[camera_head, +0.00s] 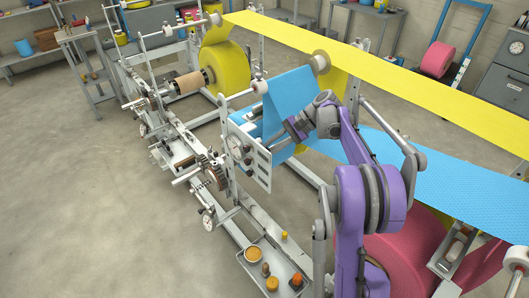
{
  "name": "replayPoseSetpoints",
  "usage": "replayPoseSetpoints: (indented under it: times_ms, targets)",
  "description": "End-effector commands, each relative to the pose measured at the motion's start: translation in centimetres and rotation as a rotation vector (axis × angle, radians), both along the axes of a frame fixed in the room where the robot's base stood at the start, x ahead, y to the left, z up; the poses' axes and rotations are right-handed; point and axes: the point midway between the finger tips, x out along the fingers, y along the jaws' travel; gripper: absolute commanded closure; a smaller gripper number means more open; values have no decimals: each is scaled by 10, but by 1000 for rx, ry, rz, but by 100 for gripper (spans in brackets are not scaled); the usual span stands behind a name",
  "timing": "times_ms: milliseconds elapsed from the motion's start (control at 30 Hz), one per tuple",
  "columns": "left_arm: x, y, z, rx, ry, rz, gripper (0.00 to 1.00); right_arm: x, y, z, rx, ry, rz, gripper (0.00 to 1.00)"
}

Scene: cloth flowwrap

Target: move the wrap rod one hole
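A pale rod with a round white end (259,87) runs back to a tan roller end (321,62), and the blue cloth (290,93) hangs over it. I cannot be sure this is the wrap rod. A light plate (262,172) with several holes and a round dial stands on the near side of the frame, below the rod's white end. My purple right arm reaches in from the lower right. Its gripper (288,137) is at the hanging blue cloth, right of the plate. Its fingertips are too small and covered to read. My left gripper is out of view.
A yellow web (390,72) runs above, from a yellow roll (229,72). A pink roll (405,262) sits low at right, beside my arm. A tray (252,287) with several knobs is at the bottom. Bare floor (80,210) lies left.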

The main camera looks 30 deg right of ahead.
Motion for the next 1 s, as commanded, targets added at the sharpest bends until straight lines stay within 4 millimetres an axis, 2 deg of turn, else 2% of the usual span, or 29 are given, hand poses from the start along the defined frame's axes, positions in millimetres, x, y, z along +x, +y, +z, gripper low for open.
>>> replayPoseSetpoints:
  times_ms: [567, 1000]
  targets:
    - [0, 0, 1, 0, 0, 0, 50, 0, -3, 0, 0, -1, -1, 100]
    - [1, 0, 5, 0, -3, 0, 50, 3, -24, 1, 0, -1, -1, 100]
